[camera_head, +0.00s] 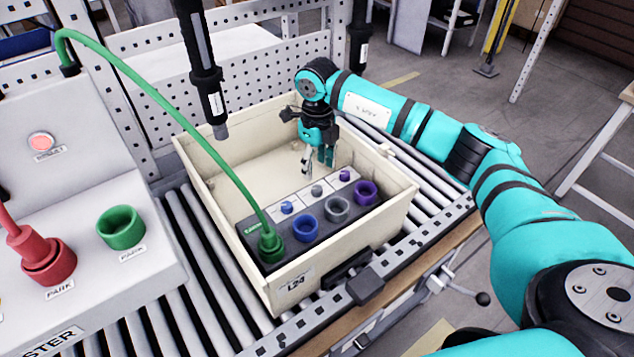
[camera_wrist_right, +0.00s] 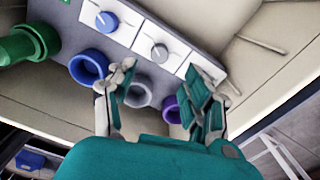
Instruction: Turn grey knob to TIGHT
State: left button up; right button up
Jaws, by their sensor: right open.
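The grey knob (camera_head: 316,190) sits on a white plate on the dark panel (camera_head: 300,238) in the cream box, between the blue knob (camera_head: 286,207) and the purple knob (camera_head: 344,175). In the right wrist view the grey knob (camera_wrist_right: 159,52) shows ahead of the fingers, with a pale pointer line; its label is too small to read. My right gripper (camera_head: 318,172) is open and empty above the panel, near the grey knob. It also shows in the right wrist view (camera_wrist_right: 160,82), its fingers apart and not touching the knob. My left gripper is out of view.
Blue (camera_head: 305,229), grey (camera_head: 338,209) and purple (camera_head: 365,192) sockets line the panel's front. A green plug (camera_head: 271,246) with a cable is in its left end. The cream box (camera_head: 405,205) has raised walls. A black hanging tool (camera_head: 209,85) is at the box's back left.

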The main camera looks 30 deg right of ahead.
aim_at(317, 188)
notch_tip(317, 188, down, 8)
jog(key=shift+r+p, duration=0.15)
jog(key=shift+p, duration=0.35)
jog(key=shift+c, duration=0.3)
grip_shut()
